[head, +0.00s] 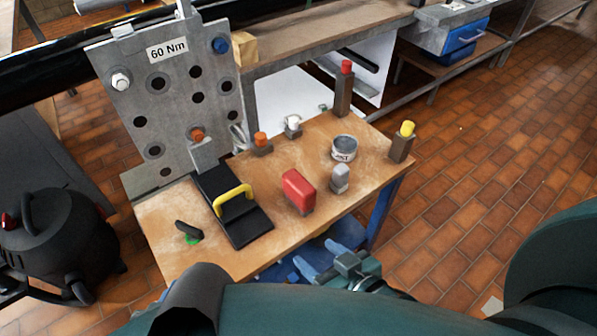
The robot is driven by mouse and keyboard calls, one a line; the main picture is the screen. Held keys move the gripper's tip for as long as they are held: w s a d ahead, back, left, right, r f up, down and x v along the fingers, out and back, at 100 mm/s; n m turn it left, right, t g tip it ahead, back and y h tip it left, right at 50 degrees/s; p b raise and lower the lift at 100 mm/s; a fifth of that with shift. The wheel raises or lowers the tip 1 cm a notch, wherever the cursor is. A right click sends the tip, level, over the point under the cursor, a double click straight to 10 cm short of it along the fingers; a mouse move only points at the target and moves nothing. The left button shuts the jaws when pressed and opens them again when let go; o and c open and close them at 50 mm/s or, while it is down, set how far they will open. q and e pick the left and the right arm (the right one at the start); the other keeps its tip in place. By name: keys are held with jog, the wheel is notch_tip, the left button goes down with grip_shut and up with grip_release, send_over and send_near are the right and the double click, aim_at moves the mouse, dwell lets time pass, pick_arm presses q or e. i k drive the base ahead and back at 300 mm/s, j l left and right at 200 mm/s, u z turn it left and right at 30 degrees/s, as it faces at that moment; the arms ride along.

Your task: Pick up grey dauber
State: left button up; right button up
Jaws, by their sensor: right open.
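The grey dauber (340,179) appears to be the small grey block with a lighter rounded top, upright on the wooden table (255,188) near its front right edge. A red block-like piece (298,190) stands just left of it, and an open grey tin (344,148) with a label is behind it. My right gripper (313,253) is open and empty, in front of the table's front edge and apart from the dauber. My left gripper is not in view.
A black tray with a yellow handle (234,199) lies left of the red piece. Blocks with yellow (407,128), red (346,67) and orange (261,139) tops stand on the table. A grey flange plate (172,85) marked "60 Nm" rises behind left. The front right tabletop is mostly clear.

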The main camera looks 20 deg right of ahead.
aim_at(338, 184)
jog(key=k, duration=1)
